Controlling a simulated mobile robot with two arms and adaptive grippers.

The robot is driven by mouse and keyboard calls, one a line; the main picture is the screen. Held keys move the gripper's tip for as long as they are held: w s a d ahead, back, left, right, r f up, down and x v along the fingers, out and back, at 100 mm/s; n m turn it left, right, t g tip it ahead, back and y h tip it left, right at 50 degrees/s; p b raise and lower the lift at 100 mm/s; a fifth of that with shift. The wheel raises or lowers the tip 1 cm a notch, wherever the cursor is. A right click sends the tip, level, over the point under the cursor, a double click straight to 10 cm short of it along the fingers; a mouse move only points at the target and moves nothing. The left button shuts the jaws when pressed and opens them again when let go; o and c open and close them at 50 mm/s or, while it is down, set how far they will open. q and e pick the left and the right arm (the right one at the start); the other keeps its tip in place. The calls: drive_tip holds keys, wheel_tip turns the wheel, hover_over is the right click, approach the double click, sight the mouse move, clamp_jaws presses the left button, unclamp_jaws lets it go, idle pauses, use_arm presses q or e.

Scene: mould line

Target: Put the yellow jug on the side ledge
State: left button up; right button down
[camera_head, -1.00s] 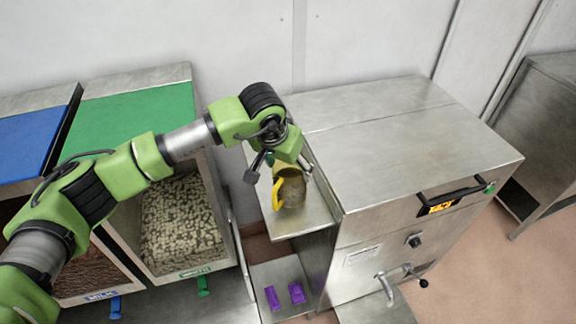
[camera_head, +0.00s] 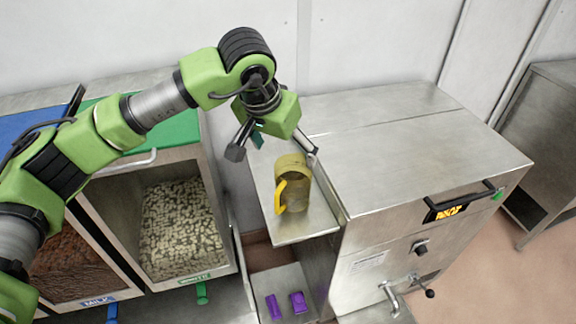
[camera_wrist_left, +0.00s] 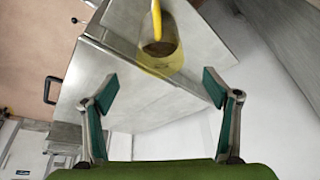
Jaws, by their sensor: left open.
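The yellow jug (camera_head: 293,184) stands upright on the side ledge (camera_head: 317,222), a metal shelf on the left side of the steel machine. Its yellow handle faces left and to the front. It also shows in the left wrist view (camera_wrist_left: 163,62), beyond the fingertips. My left gripper (camera_head: 274,152) is open and empty, above and behind the jug, with its fingers apart. In the left wrist view the two fingers (camera_wrist_left: 160,88) are spread wide with nothing between them. My right gripper is not in any view.
The steel machine (camera_head: 400,150) with a black handle stands right of the ledge. Bins with blue and green lids stand left; one holds pale pieces (camera_head: 180,228), another brown ones (camera_head: 75,262). Two purple moulds (camera_head: 297,302) lie on a lower shelf (camera_head: 280,280).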

use_arm(q)
drive_tip(key=v, duration=0.2)
drive_tip(key=shift+a+r, duration=0.1)
drive_tip(key=shift+r, duration=0.2)
idle(1.2)
